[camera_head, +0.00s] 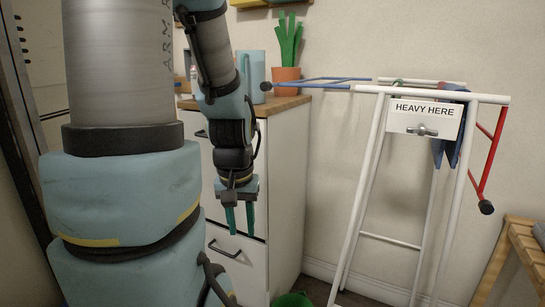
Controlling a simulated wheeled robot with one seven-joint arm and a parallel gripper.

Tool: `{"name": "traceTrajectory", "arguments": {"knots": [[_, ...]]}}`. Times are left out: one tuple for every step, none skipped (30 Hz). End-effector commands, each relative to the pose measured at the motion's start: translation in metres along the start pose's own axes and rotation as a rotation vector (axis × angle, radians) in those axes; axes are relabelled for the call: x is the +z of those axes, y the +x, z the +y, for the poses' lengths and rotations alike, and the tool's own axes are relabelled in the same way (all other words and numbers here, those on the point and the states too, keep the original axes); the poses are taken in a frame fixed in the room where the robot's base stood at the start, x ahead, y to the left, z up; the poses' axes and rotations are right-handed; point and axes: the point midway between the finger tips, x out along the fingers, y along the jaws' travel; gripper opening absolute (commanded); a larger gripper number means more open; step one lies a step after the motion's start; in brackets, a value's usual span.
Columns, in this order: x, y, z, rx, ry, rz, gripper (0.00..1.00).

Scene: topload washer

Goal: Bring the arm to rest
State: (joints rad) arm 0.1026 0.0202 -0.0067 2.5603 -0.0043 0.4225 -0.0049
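My gripper (240,219) hangs straight down in front of the white cabinet (286,190). Its two teal fingers are apart with a gap between them, and nothing shows in the gap. My blue and grey arm fills the left of the head view and hides part of the cabinet and what stands behind it.
A white drying rack (381,238) with a "HEAVY HERE" sign (425,107) stands right of the cabinet. A potted plant (287,78) and a blue jug (251,76) stand on the cabinet's wooden top. A green object (292,299) is on the floor. A wooden bench (522,242) is at right.

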Motion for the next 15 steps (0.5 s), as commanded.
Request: {"name": "traceTrajectory", "arguments": {"knots": [[-0.005,-0.034,0.0,0.0,0.0,0.0,0.36],[-0.006,-0.044,0.0,0.0,0.0,0.0,0.36],[-0.008,-0.056,0.0,0.0,0.0,0.0,0.36],[-0.009,-0.066,0.0,0.0,-0.001,0.0,0.36],[-0.011,-0.075,0.0,0.0,-0.001,0.0,0.36],[-0.012,-0.088,0.0,0.0,-0.001,0.0,0.36],[-0.014,-0.097,0.0,0.0,-0.001,0.0,0.36],[-0.015,-0.106,0.0,0.0,-0.001,0.0,0.36],[-0.017,-0.119,0.0,0.0,-0.001,0.0,0.36],[-0.018,-0.128,0.0,0.0,-0.001,0.0,0.36],[-0.019,-0.138,0.001,0.0,-0.001,0.0,0.36],[-0.021,-0.15,0.001,0.0,-0.001,0.0,0.36],[-0.022,-0.16,0.001,0.0,-0.001,0.0,0.36],[-0.024,-0.169,0.001,0.0,-0.001,0.0,0.36],[-0.025,-0.181,0.001,0.0,-0.001,0.0,0.36]]}}
